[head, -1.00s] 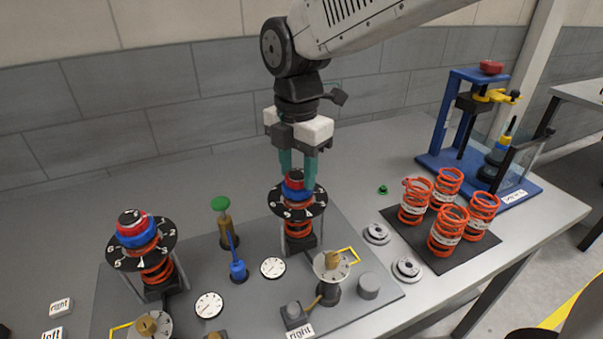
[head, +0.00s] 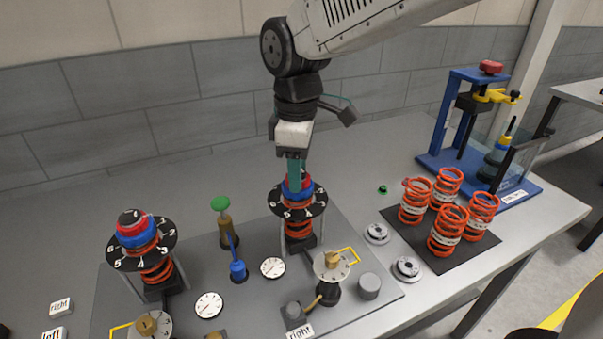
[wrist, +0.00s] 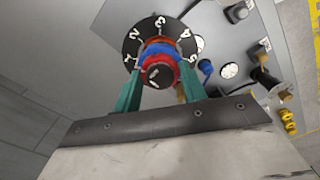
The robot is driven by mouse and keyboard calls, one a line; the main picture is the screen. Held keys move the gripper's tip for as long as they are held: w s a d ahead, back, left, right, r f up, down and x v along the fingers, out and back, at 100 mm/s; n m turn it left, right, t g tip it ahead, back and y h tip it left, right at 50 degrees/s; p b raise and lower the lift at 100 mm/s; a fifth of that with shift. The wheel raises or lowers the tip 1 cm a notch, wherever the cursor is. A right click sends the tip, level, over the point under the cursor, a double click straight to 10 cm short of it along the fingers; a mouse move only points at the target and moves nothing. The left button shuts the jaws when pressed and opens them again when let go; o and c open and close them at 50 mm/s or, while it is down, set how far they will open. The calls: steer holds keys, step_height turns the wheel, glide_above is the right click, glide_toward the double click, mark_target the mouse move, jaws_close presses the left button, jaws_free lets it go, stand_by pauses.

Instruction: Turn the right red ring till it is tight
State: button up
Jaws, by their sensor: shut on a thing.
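The right red ring (head: 308,182) sits at the top of the right spring unit, above a blue ring (head: 291,197) and a black numbered dial (head: 276,202). In the wrist view the red ring (wrist: 163,60) lies between the two green fingers. My gripper (head: 294,180) points straight down over the unit and is shut on the red ring. In the head view the fingers line up one behind the other and hide part of the ring. An orange spring (head: 298,228) stands below the dial.
The left unit with its blue ring (head: 136,232) stands at the left. A green-topped post (head: 220,204) and a blue post (head: 238,270) stand between the units. Several orange springs (head: 447,230) stand on a dark mat at the right. A blue press frame (head: 452,118) is behind them.

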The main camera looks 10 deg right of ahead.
steer(key=m, duration=0.6)
steer(key=o, duration=0.7)
steer(key=shift+o, duration=0.2)
steer(key=shift+r, duration=0.1)
steer(key=shift+r, duration=3.4)
steer(key=s+d+f+m, duration=0.3)
steer(key=s+d+m, duration=0.1)
steer(key=s+d, duration=0.5)
steer(key=s+d+f+m+t, duration=0.1)
steer(key=s+d+m, duration=0.3)
steer(key=s+d, duration=0.6)
steer(key=shift+s+d+f+m, duration=0.25)
steer(key=shift+d+f+m, duration=0.15)
steer(key=shift+d+f, duration=0.55)
